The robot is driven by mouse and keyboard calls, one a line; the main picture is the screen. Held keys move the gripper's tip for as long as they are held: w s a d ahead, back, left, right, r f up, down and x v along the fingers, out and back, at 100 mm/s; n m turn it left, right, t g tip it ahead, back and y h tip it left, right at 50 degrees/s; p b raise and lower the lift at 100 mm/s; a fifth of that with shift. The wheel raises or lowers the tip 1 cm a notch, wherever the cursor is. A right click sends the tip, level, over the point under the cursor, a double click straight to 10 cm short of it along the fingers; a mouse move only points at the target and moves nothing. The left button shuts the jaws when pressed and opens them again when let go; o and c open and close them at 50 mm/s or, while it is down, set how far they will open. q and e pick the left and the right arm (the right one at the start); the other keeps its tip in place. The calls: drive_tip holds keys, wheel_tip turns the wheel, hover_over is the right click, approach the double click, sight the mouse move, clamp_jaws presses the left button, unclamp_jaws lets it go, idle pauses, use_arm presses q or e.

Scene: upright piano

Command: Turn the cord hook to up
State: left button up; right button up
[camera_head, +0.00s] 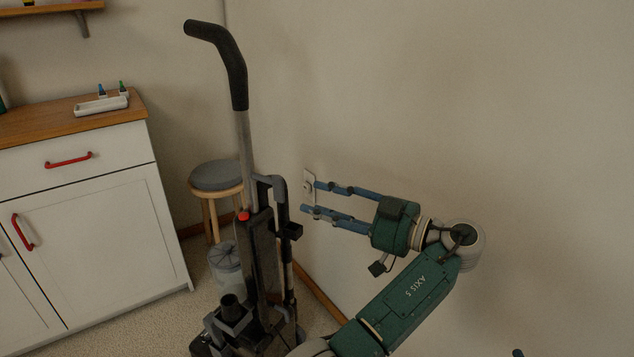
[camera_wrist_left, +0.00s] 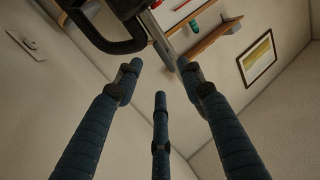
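An upright vacuum cleaner (camera_head: 262,255) stands near the wall, with a grey pole and a curved black handle grip on top. A dark bracket-like piece (camera_head: 292,231) sticks out on its right side; it may be the cord hook, but its turn is too small to tell. A grey curved part (camera_head: 272,182) sits above it. My left gripper (camera_head: 311,197) is open and empty, its blue fingers pointing left toward the vacuum, apart from it in the picture. In the left wrist view, a black loop-shaped part (camera_wrist_left: 110,38) of the vacuum lies beyond the spread fingers (camera_wrist_left: 160,95). A dark tip (camera_head: 518,352), perhaps my right gripper, barely shows.
A wall plate (camera_head: 309,186) is behind my left fingertips. A round stool (camera_head: 217,176) and a clear bin (camera_head: 225,262) stand behind the vacuum. A white cabinet (camera_head: 90,235) with red handles is at the left. The wall at the right is bare.

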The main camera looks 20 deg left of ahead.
sight(281, 184)
use_arm(q)
drive_tip(key=shift+n+y, duration=0.3)
drive_tip(key=a, duration=0.3)
drive_tip(key=a+r, duration=0.1)
drive_tip(key=a, duration=0.3)
drive_tip(key=w+a, duration=0.1)
drive_tip(key=a, duration=0.2)
drive_tip(key=shift+a+r+b, duration=0.15)
drive_tip(key=shift+b, duration=0.2)
use_arm(e)
drive_tip(key=r, duration=0.1)
drive_tip(key=r+t, duration=0.1)
drive_tip(key=r, duration=0.1)
drive_tip(key=w+r+t, duration=0.1)
drive_tip(key=shift+a+r, duration=0.2)
drive_tip(key=shift+a, duration=0.1)
use_arm(q)
drive_tip(key=shift+c, duration=0.3)
clamp_jaws()
